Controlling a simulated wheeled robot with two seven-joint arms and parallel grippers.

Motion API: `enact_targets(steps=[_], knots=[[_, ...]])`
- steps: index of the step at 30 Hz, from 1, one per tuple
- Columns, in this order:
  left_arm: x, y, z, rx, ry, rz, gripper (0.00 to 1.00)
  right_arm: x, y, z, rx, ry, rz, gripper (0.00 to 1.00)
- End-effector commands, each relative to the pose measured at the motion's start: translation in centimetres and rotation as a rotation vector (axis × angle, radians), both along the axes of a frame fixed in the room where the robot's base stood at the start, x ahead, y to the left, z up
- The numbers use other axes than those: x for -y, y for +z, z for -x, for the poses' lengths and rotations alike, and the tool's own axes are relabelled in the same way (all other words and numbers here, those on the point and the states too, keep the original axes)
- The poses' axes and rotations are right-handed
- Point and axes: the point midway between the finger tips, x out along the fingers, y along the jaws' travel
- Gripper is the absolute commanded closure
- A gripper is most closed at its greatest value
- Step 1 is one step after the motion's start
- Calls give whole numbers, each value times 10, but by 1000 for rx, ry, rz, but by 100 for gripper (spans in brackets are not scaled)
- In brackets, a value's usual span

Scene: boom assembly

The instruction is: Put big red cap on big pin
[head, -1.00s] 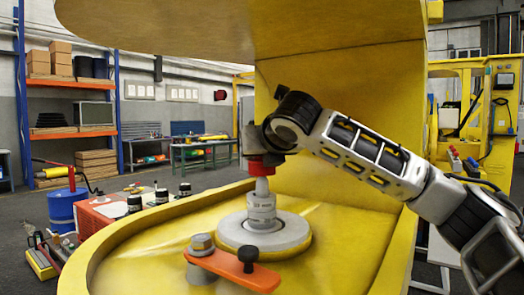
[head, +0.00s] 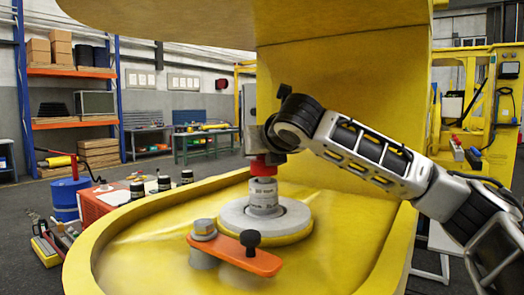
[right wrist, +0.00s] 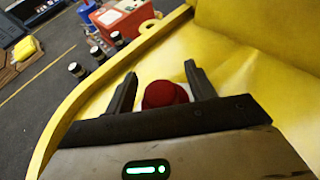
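The big red cap (head: 265,166) sits on top of the big pin (head: 263,195), a grey metal pin standing upright on a round disc in the yellow boom part. The pin's narrow tip is hidden under the cap. My right gripper (head: 258,148) is directly above the cap, pointing down. In the right wrist view the red cap (right wrist: 164,95) lies between the two spread fingers of my right gripper (right wrist: 160,72), with gaps visible beside it. The left gripper is not in view.
An orange lever (head: 240,255) with a black knob and a grey bolt is in front of the pin. The curved yellow rim (head: 85,262) surrounds the pin area, and a tall yellow wall (head: 350,85) rises behind. A red box (head: 108,197) and blue barrel (head: 66,198) stand left.

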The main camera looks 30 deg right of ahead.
Motion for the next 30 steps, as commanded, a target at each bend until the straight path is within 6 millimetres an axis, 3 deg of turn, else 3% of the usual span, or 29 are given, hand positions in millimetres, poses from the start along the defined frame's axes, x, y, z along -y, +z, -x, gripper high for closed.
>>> enact_targets(steps=[7,11,24,30], knots=[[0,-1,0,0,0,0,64,-1,0,2,-1,0,0,45],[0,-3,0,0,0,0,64,-4,5,13,0,2,-1,45],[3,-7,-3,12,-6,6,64,-28,44,104,5,3,1,45],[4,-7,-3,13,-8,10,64,-36,56,132,2,2,0,45]])
